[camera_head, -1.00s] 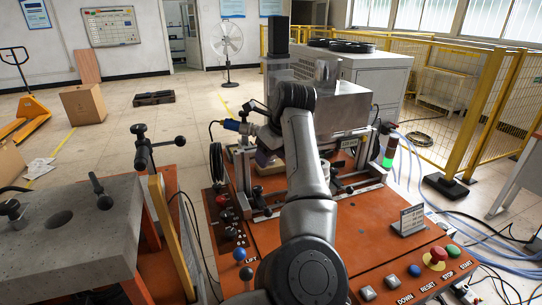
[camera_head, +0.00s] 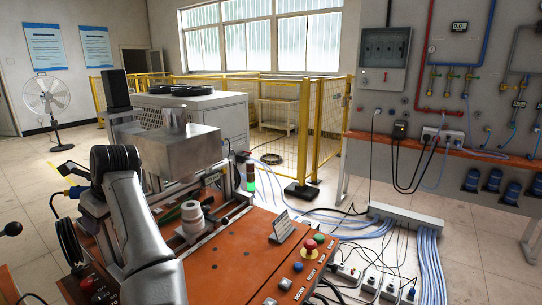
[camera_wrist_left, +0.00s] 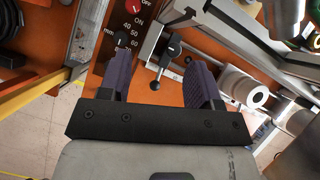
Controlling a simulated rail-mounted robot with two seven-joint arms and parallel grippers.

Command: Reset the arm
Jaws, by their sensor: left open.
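My left arm (camera_head: 140,225) rises from the lower left of the head view, over the left side of the orange-topped induction heater (camera_head: 228,268). Its gripper is hidden behind the wrist in that view. In the left wrist view my left gripper (camera_wrist_left: 161,75) is open, with two dark purple fingers apart and nothing between them. Beyond the fingers are the heater's orange panel and a small black-knobbed lever (camera_wrist_left: 172,48). A white cylindrical part (camera_head: 192,217) sits on the heater's fixture; it also shows to the right of the fingers (camera_wrist_left: 238,84). My right gripper is not in view.
Push buttons, including a red emergency stop (camera_head: 309,246), line the front right edge. Yellow fencing (camera_head: 310,130) stands behind. Cables and power strips (camera_head: 372,275) cover the floor to the right.

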